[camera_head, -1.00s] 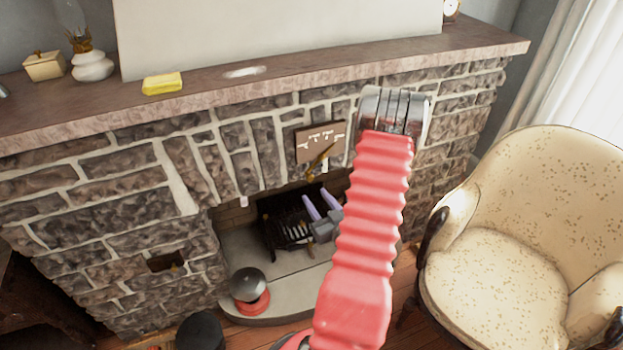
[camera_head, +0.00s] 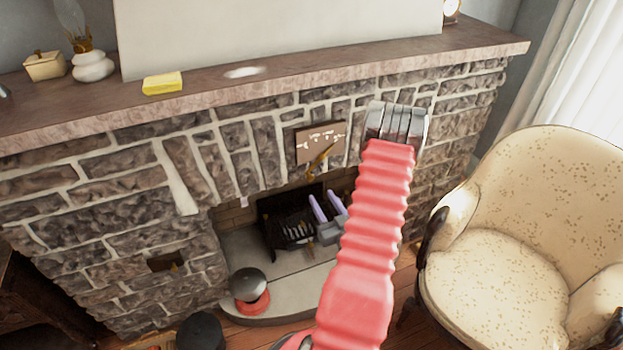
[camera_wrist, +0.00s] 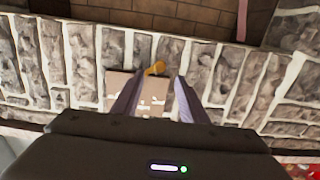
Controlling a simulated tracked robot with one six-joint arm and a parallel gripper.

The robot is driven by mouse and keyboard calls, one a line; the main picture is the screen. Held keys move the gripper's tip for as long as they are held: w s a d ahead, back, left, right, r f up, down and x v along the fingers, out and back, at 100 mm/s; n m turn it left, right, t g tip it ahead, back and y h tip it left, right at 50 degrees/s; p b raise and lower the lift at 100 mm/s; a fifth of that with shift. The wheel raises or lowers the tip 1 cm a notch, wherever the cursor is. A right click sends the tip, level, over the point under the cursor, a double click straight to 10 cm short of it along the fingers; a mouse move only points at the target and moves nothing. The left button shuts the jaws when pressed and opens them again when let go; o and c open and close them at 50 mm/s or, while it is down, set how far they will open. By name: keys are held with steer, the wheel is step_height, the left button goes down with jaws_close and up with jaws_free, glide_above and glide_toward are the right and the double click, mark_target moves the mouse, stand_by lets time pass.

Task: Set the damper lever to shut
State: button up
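The brass damper lever (camera_head: 319,162) is mounted at a brown plate (camera_head: 311,145) with white markings, on the stone fireplace front above the opening. It slants, with its lower end toward the lower left. In the wrist view, the lever's yellow end (camera_wrist: 154,69) shows between the fingertips, and part of the plate (camera_wrist: 121,86) lies between and beside the fingers. My gripper (camera_head: 322,194) is open, with two purple fingers, just below the lever in the head view. It also shows in the wrist view (camera_wrist: 158,77). I see no clear contact with the lever. The plate's markings are unreadable.
The stone fireplace front (camera_head: 90,202) surrounds the opening, which holds a dark grate (camera_head: 283,232). A mantel shelf (camera_head: 215,85) with a yellow block (camera_head: 162,84) runs above. A cream armchair (camera_head: 505,255) stands at the right. A black-and-red object (camera_head: 249,287) stands on the hearth.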

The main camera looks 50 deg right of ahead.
mark_target(312, 179)
steer(key=x, duration=1.1)
steer(key=shift+c, duration=0.6)
jaws_close()
steer(key=shift+d+r, duration=0.1)
steer(key=shift+d, duration=0.1)
steer(key=shift+a, duration=0.1)
